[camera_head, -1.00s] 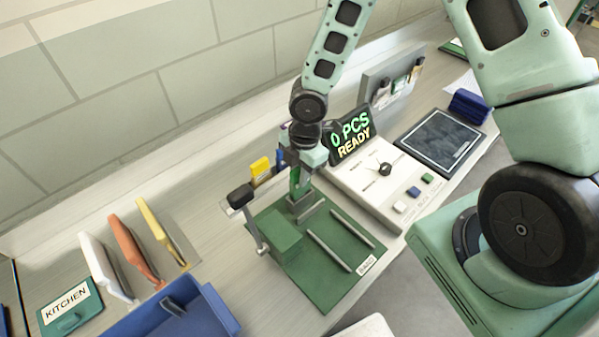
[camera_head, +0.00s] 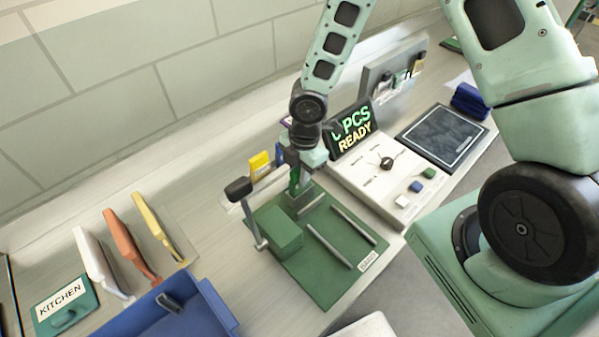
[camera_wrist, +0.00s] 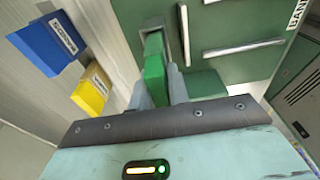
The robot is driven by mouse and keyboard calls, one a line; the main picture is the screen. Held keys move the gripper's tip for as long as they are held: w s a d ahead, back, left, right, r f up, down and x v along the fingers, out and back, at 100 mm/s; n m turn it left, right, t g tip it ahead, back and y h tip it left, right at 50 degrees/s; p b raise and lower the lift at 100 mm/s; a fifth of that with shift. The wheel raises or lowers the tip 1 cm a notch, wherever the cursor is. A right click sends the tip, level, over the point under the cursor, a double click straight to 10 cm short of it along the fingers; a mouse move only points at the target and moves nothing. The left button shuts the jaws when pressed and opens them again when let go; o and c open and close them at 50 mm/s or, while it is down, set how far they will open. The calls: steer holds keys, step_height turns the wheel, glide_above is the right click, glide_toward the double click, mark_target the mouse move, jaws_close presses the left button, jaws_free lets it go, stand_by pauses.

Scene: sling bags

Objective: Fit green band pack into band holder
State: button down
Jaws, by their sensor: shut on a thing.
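My gripper (camera_wrist: 158,90) is shut on the green band pack (camera_wrist: 154,68), which stands between its fingers in the wrist view. In the head view the green pack (camera_head: 294,181) shows below my gripper, at the back of the green bander base. The band holder (camera_head: 301,202) is a grey metal bracket on that base; in the wrist view its grey frame (camera_wrist: 184,36) is right around or beside the pack's far end. I cannot tell how deep the pack sits in it.
A yellow pack (camera_head: 260,165) and a blue pack (camera_wrist: 46,45) stand beside the bander. The lever with a black knob (camera_head: 239,189) rises at its left. The control box (camera_head: 407,205) with a display is at the right. A blue bin (camera_head: 215,306) lies in front.

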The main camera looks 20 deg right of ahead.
steer(key=shift+f+b, duration=1.05)
steer(key=shift+f, duration=0.3)
steer(key=c, duration=1.3)
jaws_free()
steer(key=shift+o, duration=0.2)
step_height(320, 180, up, 17)
steer(key=d, duration=0.2)
steer(key=shift+w+r+p, duration=0.15)
steer(key=shift+w+p, duration=0.2)
steer(key=shift+p, duration=0.05)
steer(key=s+a+m+b, duration=0.4)
steer(key=s+m, duration=0.3)
steer(key=s, duration=0.3)
steer(key=s+a+f+m+b, duration=0.1)
steer(key=s+a+m+b, duration=0.3)
steer(key=s+m, duration=0.3)
steer(key=s+b, duration=0.1)
steer(key=s, duration=0.2)
steer(key=shift+s+h, duration=0.35)
steer(key=shift+h, duration=0.05)
